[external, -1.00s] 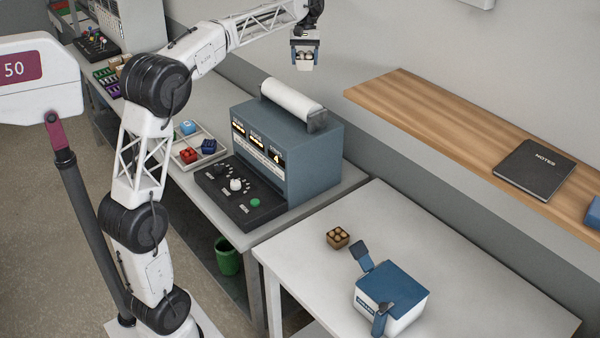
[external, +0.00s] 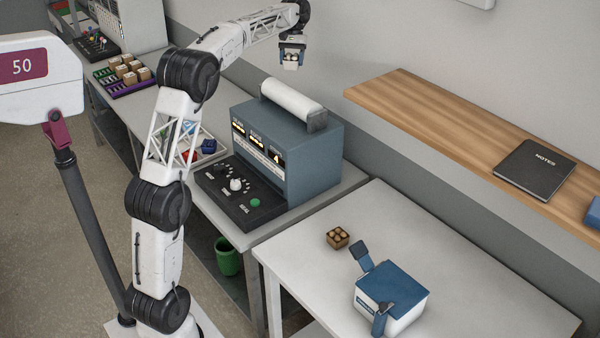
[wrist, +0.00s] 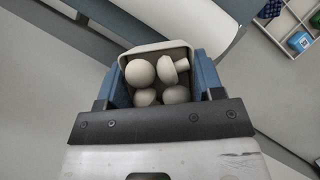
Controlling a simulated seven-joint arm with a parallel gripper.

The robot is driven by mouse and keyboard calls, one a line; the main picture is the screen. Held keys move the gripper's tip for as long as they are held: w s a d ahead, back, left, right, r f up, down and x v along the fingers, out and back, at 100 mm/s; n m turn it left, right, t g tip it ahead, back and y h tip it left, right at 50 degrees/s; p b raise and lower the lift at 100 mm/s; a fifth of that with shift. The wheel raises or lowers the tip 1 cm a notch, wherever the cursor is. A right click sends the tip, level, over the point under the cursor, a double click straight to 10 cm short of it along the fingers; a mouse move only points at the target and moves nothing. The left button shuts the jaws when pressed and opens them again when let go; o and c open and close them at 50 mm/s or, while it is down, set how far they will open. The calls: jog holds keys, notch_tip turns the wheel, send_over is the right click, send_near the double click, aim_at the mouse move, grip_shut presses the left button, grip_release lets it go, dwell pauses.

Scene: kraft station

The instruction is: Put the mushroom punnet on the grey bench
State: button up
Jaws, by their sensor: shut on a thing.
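The mushroom punnet (wrist: 155,48) is a small light-grey tray with several pale mushrooms in it. My gripper (external: 292,57) is shut on the punnet and holds it high in the air, behind and above the blue-grey machine in the external view. In the wrist view my gripper (wrist: 160,80) has its two blue fingers on either side of the punnet. The grey bench is probably the pale-topped table (external: 440,245) at the front right, but I cannot tell this for certain.
The machine (external: 290,150) with a white roll (external: 292,100) on top stands left of the pale table. That table bears a small brown box of round items (external: 338,238) and a blue-and-white box (external: 392,298). A wooden shelf (external: 440,115) with a black notebook (external: 535,170) runs along the wall.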

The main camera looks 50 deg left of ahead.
jog(key=w+a+f, duration=0.2)
jog(key=a+f, duration=0.5)
jog(key=a, duration=0.4)
send_over(198, 143)
jog(key=a, duration=0.1)
notch_tip(198, 143, down, 26)
jog(key=shift+w+a+f+n, duration=0.2)
jog(key=shift+w+f+n, duration=0.1)
jog(key=shift+w, duration=0.15)
jog(key=shift+f, duration=3.25)
jog(key=shift+f, duration=0.35)
jog(key=o, duration=1.1)
